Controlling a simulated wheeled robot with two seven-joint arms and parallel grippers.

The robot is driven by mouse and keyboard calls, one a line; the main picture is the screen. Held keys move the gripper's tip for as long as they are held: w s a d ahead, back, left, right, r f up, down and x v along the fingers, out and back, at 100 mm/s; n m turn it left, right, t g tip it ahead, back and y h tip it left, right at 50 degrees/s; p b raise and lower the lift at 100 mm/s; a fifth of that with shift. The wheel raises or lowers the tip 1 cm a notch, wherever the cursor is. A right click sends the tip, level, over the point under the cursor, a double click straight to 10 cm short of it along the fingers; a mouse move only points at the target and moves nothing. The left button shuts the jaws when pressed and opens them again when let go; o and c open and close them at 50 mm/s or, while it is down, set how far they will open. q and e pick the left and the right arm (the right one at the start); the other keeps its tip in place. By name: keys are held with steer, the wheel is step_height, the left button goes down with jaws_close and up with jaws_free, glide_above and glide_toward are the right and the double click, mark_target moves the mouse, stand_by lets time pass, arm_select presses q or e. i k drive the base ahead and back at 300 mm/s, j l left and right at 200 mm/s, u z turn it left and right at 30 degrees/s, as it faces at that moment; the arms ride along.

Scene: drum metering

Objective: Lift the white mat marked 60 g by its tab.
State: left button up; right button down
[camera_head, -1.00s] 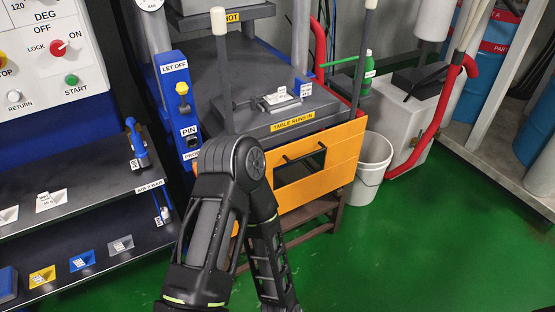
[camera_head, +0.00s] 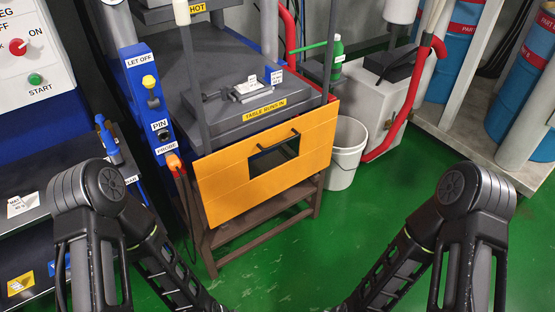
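A pale mat with a small printed label (camera_head: 22,205) lies on the upper grey shelf at the left edge; the print looks like "MAT" with a number that I cannot read surely. A small white piece with an upright tag (camera_head: 252,89) sits on the dark table top. I cannot tell from here which one is marked 60 g. My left arm comes down at the left and my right arm at the right. Both forearms slope inward and leave at the bottom edge, so both grippers are out of view.
An orange front panel (camera_head: 264,163) with a handle stands below the table. A white bucket (camera_head: 346,152) and a red pipe (camera_head: 404,113) are to its right. A blue post (camera_head: 150,95) stands left of the table. Green floor (camera_head: 275,267) is clear between my arms.

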mark_target(252, 84)
steer(key=z, duration=1.25)
steer(key=i+j, duration=0.2)
steer(key=j, duration=0.2)
steer(key=i+j, duration=0.15)
steer(key=j, duration=0.25)
steer(key=i+j, duration=0.2)
steer(key=j, duration=0.2)
